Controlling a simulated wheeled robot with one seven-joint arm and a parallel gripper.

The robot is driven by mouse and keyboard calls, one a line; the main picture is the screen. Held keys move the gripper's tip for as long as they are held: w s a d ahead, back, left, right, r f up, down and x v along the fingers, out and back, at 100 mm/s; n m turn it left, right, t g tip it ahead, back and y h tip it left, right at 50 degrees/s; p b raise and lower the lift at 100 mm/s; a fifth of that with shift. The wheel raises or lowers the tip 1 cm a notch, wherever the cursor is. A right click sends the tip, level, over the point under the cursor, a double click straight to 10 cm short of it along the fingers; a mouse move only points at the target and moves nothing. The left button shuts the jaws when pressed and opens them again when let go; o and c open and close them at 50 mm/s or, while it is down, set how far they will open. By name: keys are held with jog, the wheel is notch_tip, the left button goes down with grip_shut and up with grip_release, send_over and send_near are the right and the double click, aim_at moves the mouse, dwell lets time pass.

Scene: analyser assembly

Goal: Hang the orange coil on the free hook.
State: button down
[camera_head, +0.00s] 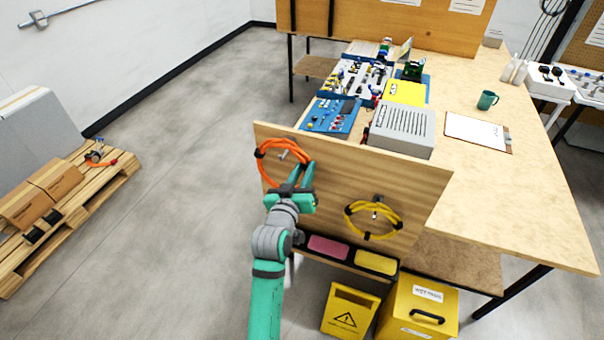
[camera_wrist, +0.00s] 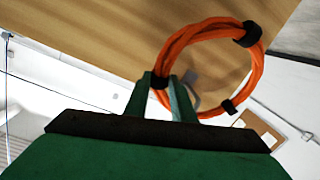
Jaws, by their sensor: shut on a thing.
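The orange coil (camera_head: 296,144) is a ring with black ties, up against the left part of the wooden board. My gripper (camera_head: 301,173) is shut on its lower right rim in the head view. In the wrist view the coil (camera_wrist: 205,30) runs between my two fingers (camera_wrist: 161,92), at a black tie. A grey metal hook (camera_head: 284,154) shows inside the ring's opening, and also in the wrist view (camera_wrist: 190,84). I cannot tell whether the coil rests on it. A yellow coil (camera_head: 390,213) hangs on another hook (camera_head: 377,199) to the right.
The board (camera_head: 330,165) stands at the end of a long workbench (camera_head: 540,190). A pallet (camera_head: 105,190) with cartons lies at the left. The floor between is clear.

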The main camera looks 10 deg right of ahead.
jog(key=shift+w+d, duration=0.2)
jog(key=shift+w+d+f, duration=0.2)
jog(key=shift+w+f, duration=0.2)
jog(key=shift+f, duration=0.1)
jog(key=shift+w+d+f, duration=0.15)
jog(key=shift+f, duration=0.7)
